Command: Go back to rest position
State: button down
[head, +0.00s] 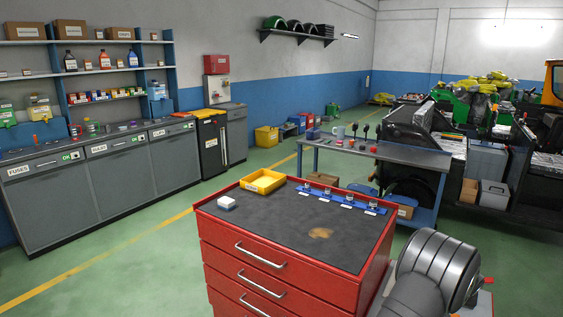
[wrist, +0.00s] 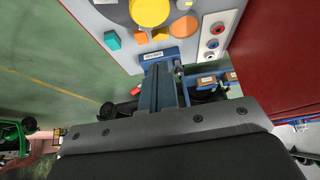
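My arm (head: 435,270) shows as grey rounded links at the lower right of the head view, beside the red drawer cabinet (head: 280,262). My gripper's fingers are not visible in the head view. In the wrist view a dark, bolted body, which seems to be my gripper (wrist: 165,130), fills the lower part. I cannot make out its fingertips or any held object. Beyond it are a pale panel (wrist: 107,14) with yellow, orange and teal shapes and a column of round sockets (wrist: 212,43).
On the cabinet's dark top are a yellow tray (head: 263,182), a small white box (head: 226,203) and a blue rack (head: 335,199) with several small items. A grey workbench (head: 420,157) stands behind. Grey cupboards (head: 95,185) line the left wall. Green floor between is clear.

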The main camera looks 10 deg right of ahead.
jog(key=shift+f, duration=1.4)
